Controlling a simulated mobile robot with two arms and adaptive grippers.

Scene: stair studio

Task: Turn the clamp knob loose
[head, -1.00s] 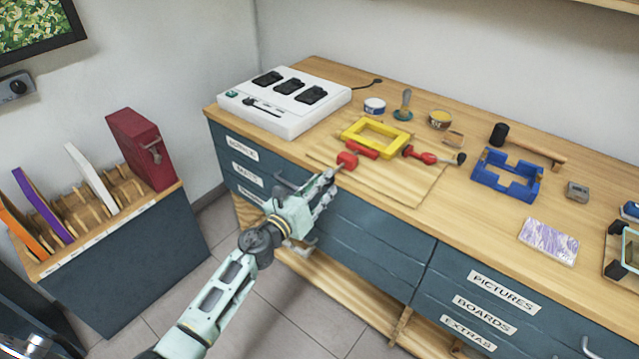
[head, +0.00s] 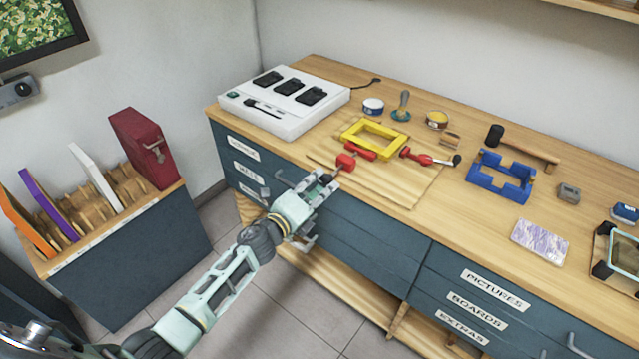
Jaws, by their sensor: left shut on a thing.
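A red clamp (head: 346,161) sits at the front edge of the wooden bench, beside a yellow frame (head: 374,139). My left gripper (head: 331,177) is at the near end of this clamp, just off the bench edge, and is shut on its knob. The fingers hide the knob, so its turn cannot be read. A second red clamp (head: 421,158) with a dark knob (head: 454,161) lies to the right of the yellow frame, with no gripper near it. My right gripper is not in view.
A white charger box (head: 285,119) stands at the back left of the bench. A blue frame (head: 502,181), a mallet (head: 525,149) and small tins lie to the right and behind. Drawers are below; a rack (head: 130,255) stands at left.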

